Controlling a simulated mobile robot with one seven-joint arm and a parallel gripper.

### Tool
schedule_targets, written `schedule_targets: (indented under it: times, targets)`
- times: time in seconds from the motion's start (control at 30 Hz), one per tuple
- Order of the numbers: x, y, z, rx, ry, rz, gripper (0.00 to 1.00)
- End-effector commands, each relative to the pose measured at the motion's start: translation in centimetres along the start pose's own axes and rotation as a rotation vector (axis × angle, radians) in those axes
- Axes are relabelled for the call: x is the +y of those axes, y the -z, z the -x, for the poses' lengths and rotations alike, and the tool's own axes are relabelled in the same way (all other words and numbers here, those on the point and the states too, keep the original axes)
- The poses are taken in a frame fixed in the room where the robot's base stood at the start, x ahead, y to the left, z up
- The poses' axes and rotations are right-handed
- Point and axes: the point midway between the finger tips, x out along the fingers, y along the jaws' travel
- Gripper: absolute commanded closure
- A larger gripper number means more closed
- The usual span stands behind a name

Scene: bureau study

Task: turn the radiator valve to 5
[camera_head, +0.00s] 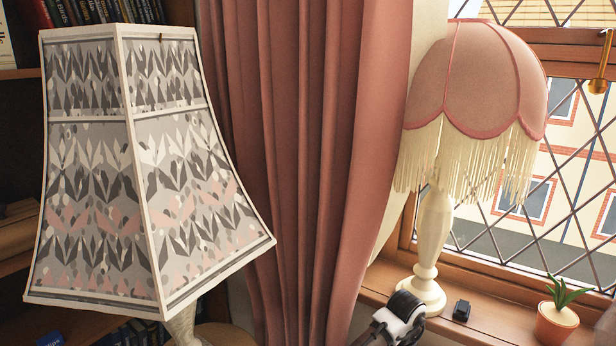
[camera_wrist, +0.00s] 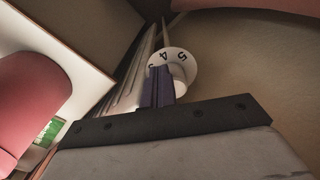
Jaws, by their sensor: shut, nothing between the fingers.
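The radiator valve (camera_wrist: 181,62) is a round white dial in the upper middle of the wrist view. Dark numerals 5 and 4 show on its face, with part of another numeral at its left edge. My gripper (camera_wrist: 158,72) is shut and empty, its dark fingers pointing at the valve and overlapping its lower left part. I cannot tell whether the fingers touch it. The pale ribbed radiator (camera_wrist: 130,82) runs just left of the valve. In the head view neither the valve nor my fingertips show; only part of my arm shows at the bottom.
In the head view a patterned lampshade (camera_head: 150,170) stands at left, beside a pink curtain (camera_head: 300,150). A fringed lamp (camera_head: 480,80), a small black object (camera_head: 461,311) and a potted plant (camera_head: 556,324) stand on the windowsill (camera_head: 490,322). A pink rounded object (camera_wrist: 35,105) is left in the wrist view.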

Motion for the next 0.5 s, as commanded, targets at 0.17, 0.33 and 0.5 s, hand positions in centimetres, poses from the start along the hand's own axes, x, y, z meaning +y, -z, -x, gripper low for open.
schedule_targets:
  times: [0.17, 0.33, 0.5]
  targets:
    - [-0.04, 0.13, 0.03, 0.003, 0.001, 0.000, 1.00]
    - [-0.14, 0.09, 0.09, 0.003, 0.000, 0.000, 1.00]
    - [-0.41, 0.00, 0.16, 0.003, 0.000, 0.000, 1.00]
